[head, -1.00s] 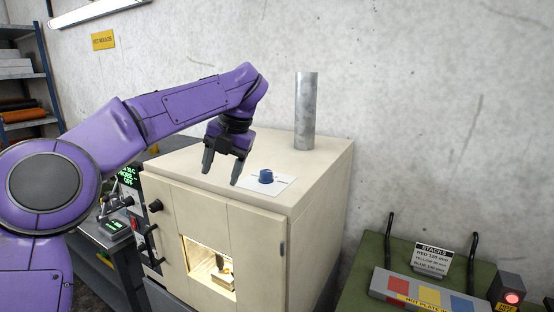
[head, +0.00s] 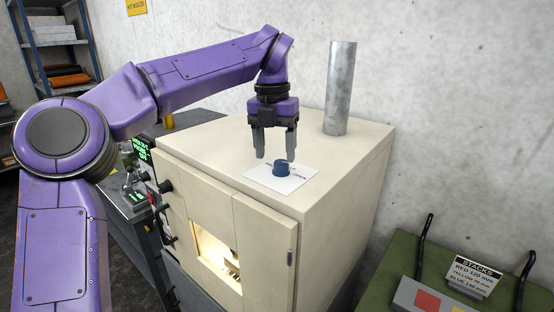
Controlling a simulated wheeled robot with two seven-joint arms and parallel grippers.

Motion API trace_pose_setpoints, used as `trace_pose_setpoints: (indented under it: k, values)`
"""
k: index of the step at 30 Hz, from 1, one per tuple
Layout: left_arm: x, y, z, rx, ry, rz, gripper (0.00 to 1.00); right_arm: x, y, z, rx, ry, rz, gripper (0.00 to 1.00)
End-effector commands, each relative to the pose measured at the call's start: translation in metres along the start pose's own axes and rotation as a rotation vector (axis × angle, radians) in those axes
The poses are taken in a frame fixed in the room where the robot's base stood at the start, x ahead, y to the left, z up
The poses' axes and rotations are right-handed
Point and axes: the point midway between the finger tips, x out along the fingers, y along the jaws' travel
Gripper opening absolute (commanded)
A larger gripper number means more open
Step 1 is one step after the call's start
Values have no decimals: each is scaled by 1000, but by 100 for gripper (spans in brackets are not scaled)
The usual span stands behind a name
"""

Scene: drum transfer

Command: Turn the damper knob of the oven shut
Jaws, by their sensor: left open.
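The oven (head: 210,165) is a cream box with a lit window in its front. The damper knob (head: 281,168) is a small blue knob on a white label plate (head: 300,180) on the oven's top. My left gripper (head: 275,158) points down over the oven top, open, with its fingertips just above and behind the knob in the picture. I cannot tell whether a finger touches the knob; the jaws do not appear closed around it. The lettering on the plate is too small to read fully. My right gripper is not in view.
A grey metal flue pipe (head: 340,90) stands on the oven top behind the gripper, to the right. A green table (head: 400,262) with a STACKS sign (head: 473,277) and black handles is at the lower right. Shelves (head: 58,45) stand at the far left.

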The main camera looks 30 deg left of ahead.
Motion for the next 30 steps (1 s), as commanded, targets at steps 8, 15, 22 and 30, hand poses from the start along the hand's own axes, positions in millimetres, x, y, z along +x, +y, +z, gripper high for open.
trace_pose_setpoints:
  k: [8, 15, 22, 30]
  values:
    - [29, 0, 2, -1, 3, 2, 62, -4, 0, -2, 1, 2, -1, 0]
    - [30, 0, 2, -1, 2, 2, 53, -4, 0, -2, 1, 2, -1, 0]
    - [30, 0, 2, -1, 1, 3, 6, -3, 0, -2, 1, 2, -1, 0]
    - [31, 0, 3, -31, -2, 3, 6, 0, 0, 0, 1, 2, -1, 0]
